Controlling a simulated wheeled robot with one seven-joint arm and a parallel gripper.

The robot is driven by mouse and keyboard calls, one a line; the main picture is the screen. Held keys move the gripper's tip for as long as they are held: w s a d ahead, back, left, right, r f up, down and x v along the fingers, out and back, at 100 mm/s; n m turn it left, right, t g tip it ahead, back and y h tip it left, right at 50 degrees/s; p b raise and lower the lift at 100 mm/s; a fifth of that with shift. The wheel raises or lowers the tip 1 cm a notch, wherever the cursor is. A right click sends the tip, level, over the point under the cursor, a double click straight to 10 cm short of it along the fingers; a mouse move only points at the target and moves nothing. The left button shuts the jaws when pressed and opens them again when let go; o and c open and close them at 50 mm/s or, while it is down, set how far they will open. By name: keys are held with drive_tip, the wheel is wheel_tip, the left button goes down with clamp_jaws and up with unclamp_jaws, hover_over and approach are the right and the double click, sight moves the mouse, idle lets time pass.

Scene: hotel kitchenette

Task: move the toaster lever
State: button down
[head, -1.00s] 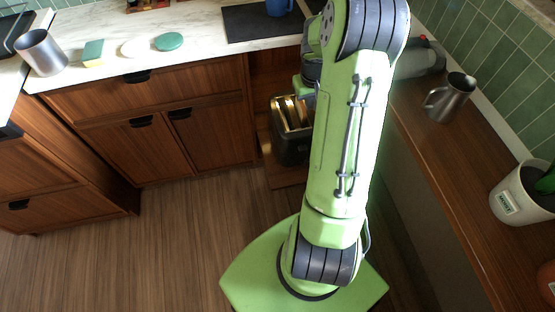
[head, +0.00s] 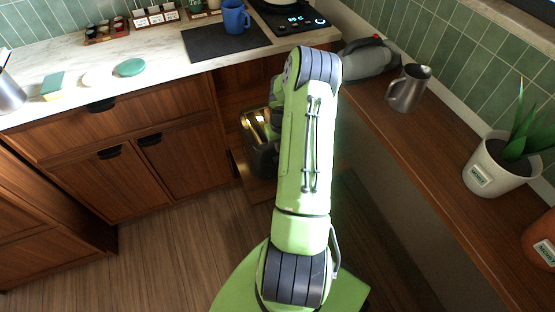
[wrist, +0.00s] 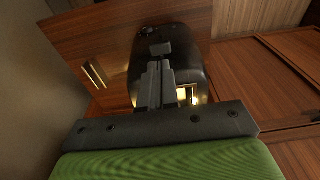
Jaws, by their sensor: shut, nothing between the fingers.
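The toaster (head: 262,162) is dark with brass-coloured slots on top. It stands on a low wooden shelf in the open bay under the counter. In the head view my arm covers its right side and hides my gripper. In the wrist view the toaster's glossy black body (wrist: 190,52) lies just beyond my gripper (wrist: 160,66), whose fingers are shut with nothing between them. A small dark grey block (wrist: 161,48), which looks like the lever, shows right at the fingertips. I cannot tell whether they touch.
A wooden side counter on the right holds a metal pitcher (head: 408,88), a grey kettle-like object (head: 367,60) and a potted plant (head: 500,165). A blue mug (head: 236,18) stands on a dark mat (head: 205,44) on the marble counter. The floor left of my base is clear.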

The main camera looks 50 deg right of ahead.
sight(278, 159)
drive_tip(key=f+b, duration=0.1)
drive_tip(key=f, duration=0.1)
drive_tip(key=f+b, duration=0.1)
drive_tip(key=f, duration=0.1)
drive_tip(key=f+b, duration=0.1)
drive_tip(key=f, duration=0.1)
drive_tip(key=shift+w+d, duration=0.15)
drive_tip(key=shift+w, duration=0.1)
drive_tip(key=shift+r, duration=0.1)
wheel_tip(278, 159, down, 3)
drive_tip(key=b, duration=0.3)
drive_tip(key=s+f, duration=0.1)
drive_tip(key=a+f+p, duration=0.1)
drive_tip(key=s, duration=0.1)
drive_tip(key=shift+s+a+f, duration=0.25)
drive_tip(key=shift+s+f, duration=0.05)
drive_tip(key=shift+f, duration=0.1)
wheel_tip(278, 159, up, 16)
drive_tip(key=s+p, duration=0.1)
drive_tip(key=p, duration=0.4)
drive_tip(key=shift+s+a+f, duration=0.15)
drive_tip(key=shift+a+f, duration=0.05)
drive_tip(key=shift+a, duration=0.2)
